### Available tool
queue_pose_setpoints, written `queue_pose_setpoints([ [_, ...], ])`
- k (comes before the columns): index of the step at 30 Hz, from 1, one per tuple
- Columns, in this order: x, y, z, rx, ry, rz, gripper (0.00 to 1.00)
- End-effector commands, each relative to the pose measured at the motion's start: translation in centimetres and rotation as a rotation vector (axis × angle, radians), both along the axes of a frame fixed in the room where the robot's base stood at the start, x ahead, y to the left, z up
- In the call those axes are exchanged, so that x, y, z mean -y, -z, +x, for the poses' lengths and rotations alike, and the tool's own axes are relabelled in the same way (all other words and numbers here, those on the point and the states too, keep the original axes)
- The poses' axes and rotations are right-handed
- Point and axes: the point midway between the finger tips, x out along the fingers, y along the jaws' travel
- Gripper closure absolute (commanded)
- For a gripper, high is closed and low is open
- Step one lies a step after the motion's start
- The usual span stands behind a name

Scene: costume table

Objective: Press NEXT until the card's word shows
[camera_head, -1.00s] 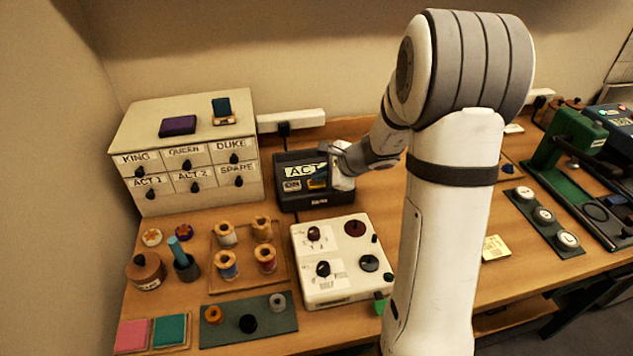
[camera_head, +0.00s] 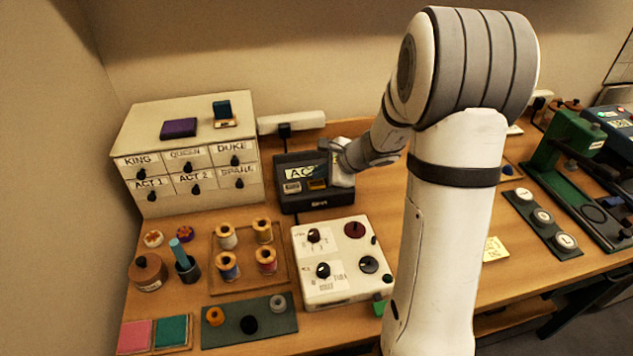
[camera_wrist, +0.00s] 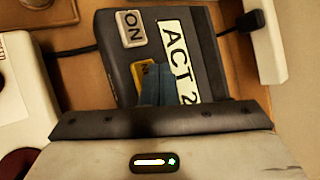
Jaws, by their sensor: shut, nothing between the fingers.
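The yellow key's lettering is mostly covered by my fingers. My gripper (camera_wrist: 155,82) is shut and empty, its fingertips over the device by the yellow key; I cannot tell whether they touch. A small yellow card (camera_head: 495,249) lies right of my arm, its writing too blurred to read.
A white box with knobs (camera_head: 338,288) stands in front of the device. A labelled drawer cabinet (camera_head: 190,160) is to its left. Spools on a wooden tray (camera_head: 217,248) stand front left. A power strip (camera_head: 292,122) runs behind.

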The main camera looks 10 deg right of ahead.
Motion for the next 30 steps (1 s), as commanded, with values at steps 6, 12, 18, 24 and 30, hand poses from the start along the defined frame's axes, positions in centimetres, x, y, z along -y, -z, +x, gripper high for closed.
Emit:
queue_pose_setpoints([
  [6, 0.0, -0.6, 0.0, 0.001, 0.001, 0.0, 1.0],
  [12, 0.0, -2.6, 0.0, 0.001, 0.0, 0.0, 1.0],
  [18, 0.0, -4.6, 0.0, 0.0, -0.001, -0.001, 1.0],
  [24, 0.0, -5.0, 0.0, 0.0, 0.001, 0.001, 1.0],
  [30, 0.0, -5.0, 0.0, 0.0, 0.001, 0.001, 1.0],
])
